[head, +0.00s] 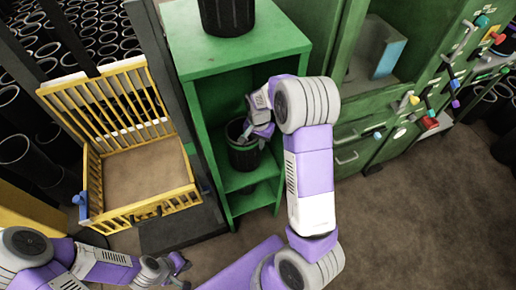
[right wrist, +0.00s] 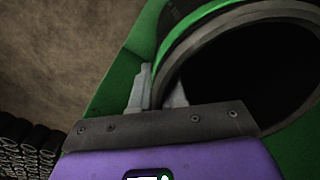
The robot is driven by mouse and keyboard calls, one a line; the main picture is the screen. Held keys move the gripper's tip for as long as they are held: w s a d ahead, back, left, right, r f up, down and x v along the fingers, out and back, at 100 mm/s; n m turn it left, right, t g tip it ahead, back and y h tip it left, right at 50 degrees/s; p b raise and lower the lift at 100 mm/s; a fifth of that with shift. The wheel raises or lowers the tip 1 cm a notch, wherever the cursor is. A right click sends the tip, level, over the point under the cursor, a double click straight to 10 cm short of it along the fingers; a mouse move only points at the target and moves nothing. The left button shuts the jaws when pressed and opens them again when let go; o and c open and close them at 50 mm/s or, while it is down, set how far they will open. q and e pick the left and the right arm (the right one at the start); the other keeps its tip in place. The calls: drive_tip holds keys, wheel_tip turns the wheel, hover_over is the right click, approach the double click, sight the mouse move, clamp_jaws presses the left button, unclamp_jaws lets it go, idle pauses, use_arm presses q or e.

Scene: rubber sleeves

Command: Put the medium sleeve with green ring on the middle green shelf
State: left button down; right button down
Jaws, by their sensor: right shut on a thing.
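The sleeve with the green ring (head: 243,157) is a black open cylinder in the middle bay of the green shelf unit (head: 236,48). It stands about upright, at or just above the middle green shelf (head: 238,180); I cannot tell whether its base touches. My right gripper (head: 262,130) is shut on its rim from the right. In the right wrist view the fingers (right wrist: 158,92) straddle the sleeve's wall, and the green band of the sleeve (right wrist: 190,27) runs below the grey rim. My left gripper (head: 180,264) is low at left, away from the sleeve; its jaws are unclear.
Another black sleeve (head: 227,14) stands on top of the unit. A yellow barred crate (head: 125,75) stands to the left. Green cabinets with coloured handles (head: 430,122) stand to the right. Many black sleeves (head: 95,35) fill the back left. The brown floor at right is clear.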

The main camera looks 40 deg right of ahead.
drive_tip(key=shift+w+f+b, duration=0.1)
drive_tip(key=shift+f+b, duration=0.3)
drive_tip(key=shift+f, duration=1.5)
drive_tip(key=c, duration=1.1)
unclamp_jaws()
drive_tip(key=shift+c, duration=0.2)
wheel_tip(320, 180, up, 8)
drive_tip(key=shift+f+p, duration=0.1)
drive_tip(key=shift+p, duration=1.05)
